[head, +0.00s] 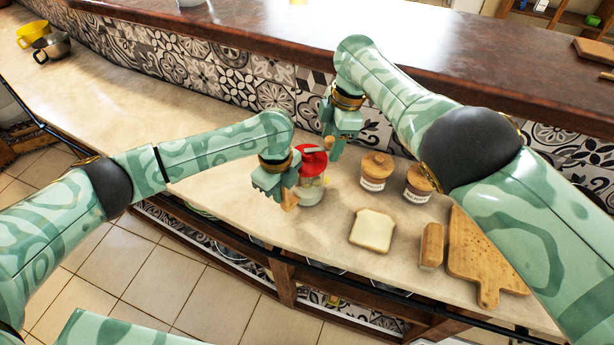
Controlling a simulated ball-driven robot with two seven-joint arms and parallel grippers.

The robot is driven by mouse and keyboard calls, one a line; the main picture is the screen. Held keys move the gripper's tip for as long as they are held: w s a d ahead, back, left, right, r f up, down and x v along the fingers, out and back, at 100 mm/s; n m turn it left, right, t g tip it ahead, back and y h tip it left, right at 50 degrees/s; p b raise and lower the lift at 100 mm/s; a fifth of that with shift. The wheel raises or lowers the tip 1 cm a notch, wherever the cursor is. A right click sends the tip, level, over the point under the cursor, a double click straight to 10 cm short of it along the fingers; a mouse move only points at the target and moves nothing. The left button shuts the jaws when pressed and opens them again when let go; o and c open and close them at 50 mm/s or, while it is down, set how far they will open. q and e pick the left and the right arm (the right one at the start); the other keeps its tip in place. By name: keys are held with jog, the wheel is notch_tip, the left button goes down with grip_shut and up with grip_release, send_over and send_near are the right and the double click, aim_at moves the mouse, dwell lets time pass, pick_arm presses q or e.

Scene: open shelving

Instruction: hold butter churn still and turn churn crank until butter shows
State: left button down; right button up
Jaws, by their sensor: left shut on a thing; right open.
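The butter churn stands upright on the pale counter, with a red lid (311,163) and a clear glass jar (311,194) below. The churn crank (315,151) is a light arm across the top of the lid. My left gripper (290,199) is shut on the churn's jar from its left side and hides part of it. My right gripper (334,148) is open above and right of the lid, close to the crank's end. I cannot tell whether it touches the crank. The jar's contents are too small to make out.
A raised brown ledge (240,35) runs behind. The counter (150,110) to the left is mostly clear.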

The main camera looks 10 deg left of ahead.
pick_arm(q)
jog(key=c, duration=1.4)
grip_release()
jog(key=shift+c, duration=0.2)
notch_tip(320, 180, up, 12)
